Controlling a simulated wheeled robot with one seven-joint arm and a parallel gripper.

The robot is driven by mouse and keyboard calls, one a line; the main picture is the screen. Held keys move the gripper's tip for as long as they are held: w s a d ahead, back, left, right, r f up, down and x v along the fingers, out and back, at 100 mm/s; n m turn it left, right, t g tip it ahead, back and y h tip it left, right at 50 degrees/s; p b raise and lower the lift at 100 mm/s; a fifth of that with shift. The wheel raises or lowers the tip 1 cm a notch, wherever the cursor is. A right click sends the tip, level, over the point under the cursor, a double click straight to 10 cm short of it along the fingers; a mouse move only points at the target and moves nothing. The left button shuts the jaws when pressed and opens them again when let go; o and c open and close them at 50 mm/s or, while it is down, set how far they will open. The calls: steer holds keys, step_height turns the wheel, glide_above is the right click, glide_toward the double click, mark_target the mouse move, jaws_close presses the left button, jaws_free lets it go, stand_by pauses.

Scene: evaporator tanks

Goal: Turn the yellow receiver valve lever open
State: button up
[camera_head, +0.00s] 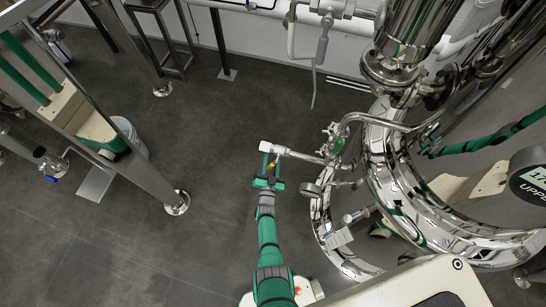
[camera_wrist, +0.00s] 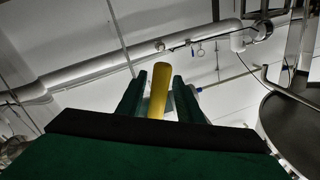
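The yellow valve lever (camera_head: 271,166) is small in the head view, below the pale end of a short pipe (camera_head: 290,153) that reaches left from the shiny tank. In the wrist view the yellow lever (camera_wrist: 160,90) stands between my two green fingers. My gripper (camera_head: 270,160) points up the picture toward the pipe end, one finger on each side of the lever. In the wrist view my gripper (camera_wrist: 158,92) looks open, with narrow gaps beside the lever. Its lower end is hidden behind the dark gripper body.
The polished tank (camera_head: 385,175) with gauges and fittings, including a round gauge (camera_head: 311,190), stands close to the right. A metal frame leg (camera_head: 155,180) is at the left. Dark floor (camera_head: 215,130) lies clear between them. White pipes (camera_wrist: 130,62) show beyond the lever.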

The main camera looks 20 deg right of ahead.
steer(key=shift+s+f, duration=0.1)
steer(key=shift+s, duration=0.05)
glide_toward(270, 167)
steer(key=shift+x, duration=2.15)
steer(key=shift+s, duration=0.15)
